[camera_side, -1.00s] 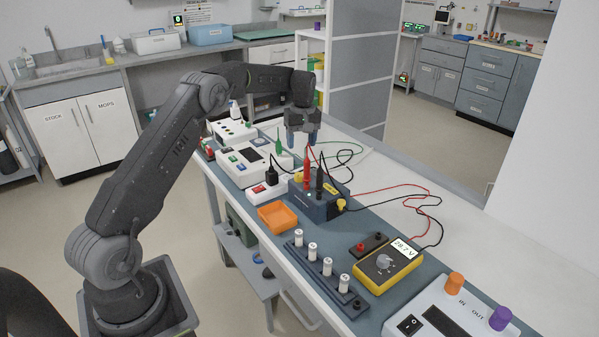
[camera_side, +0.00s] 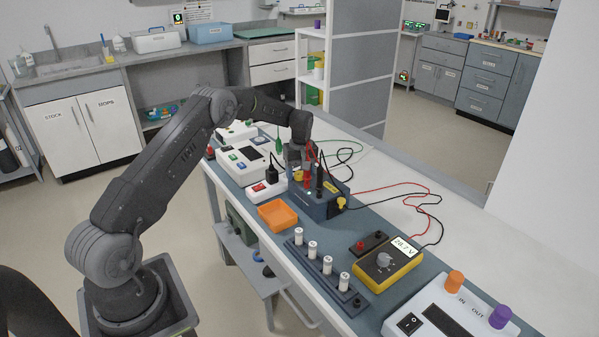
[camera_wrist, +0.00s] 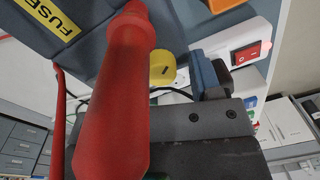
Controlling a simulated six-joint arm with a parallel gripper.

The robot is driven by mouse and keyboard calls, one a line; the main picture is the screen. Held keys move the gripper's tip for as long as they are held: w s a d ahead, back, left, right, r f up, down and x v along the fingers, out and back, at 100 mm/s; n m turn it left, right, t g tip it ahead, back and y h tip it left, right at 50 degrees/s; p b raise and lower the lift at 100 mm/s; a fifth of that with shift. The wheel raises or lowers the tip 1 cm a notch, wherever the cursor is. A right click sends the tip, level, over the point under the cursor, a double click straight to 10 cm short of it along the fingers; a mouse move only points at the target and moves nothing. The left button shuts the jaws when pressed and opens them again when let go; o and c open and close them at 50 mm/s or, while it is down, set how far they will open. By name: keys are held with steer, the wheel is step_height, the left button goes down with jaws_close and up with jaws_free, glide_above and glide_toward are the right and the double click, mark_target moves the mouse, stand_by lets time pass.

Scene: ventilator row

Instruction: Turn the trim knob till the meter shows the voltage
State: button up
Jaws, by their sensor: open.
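The yellow trim knob (camera_side: 298,177), with a dark mark on its face, is on the blue box (camera_side: 318,206); it also shows in the wrist view (camera_wrist: 163,68). The yellow meter (camera_side: 388,270) lies on the bench mat, and its small display (camera_side: 404,246) seems to read 28.7 V. My gripper (camera_side: 297,164) is open, just above the knob, and points down. In the wrist view its blue fingertips (camera_wrist: 206,76) show near the knob, apart from it as far as I can see. A red probe (camera_wrist: 112,100) hides much of that view.
Red (camera_side: 307,168) and black (camera_side: 319,181) probes stand in the box close to my gripper. Their leads loop over the bench to the right. A white power strip (camera_side: 266,190), an orange tray (camera_side: 277,215) and a fuse rack (camera_side: 318,268) are nearby.

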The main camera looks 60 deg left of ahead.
mark_target(301, 172)
steer(key=c, duration=0.9)
steer(key=shift+m, duration=0.8)
steer(key=shift+c, duration=0.2)
steer(key=o, duration=0.9)
steer(key=shift+o, duration=0.2)
steer(key=shift+r, duration=0.15)
step_height(301, 172, up, 14)
steer(key=shift+w+d+f, duration=0.15)
steer(key=shift+w+f, duration=0.05)
steer(key=shift+w, duration=0.1)
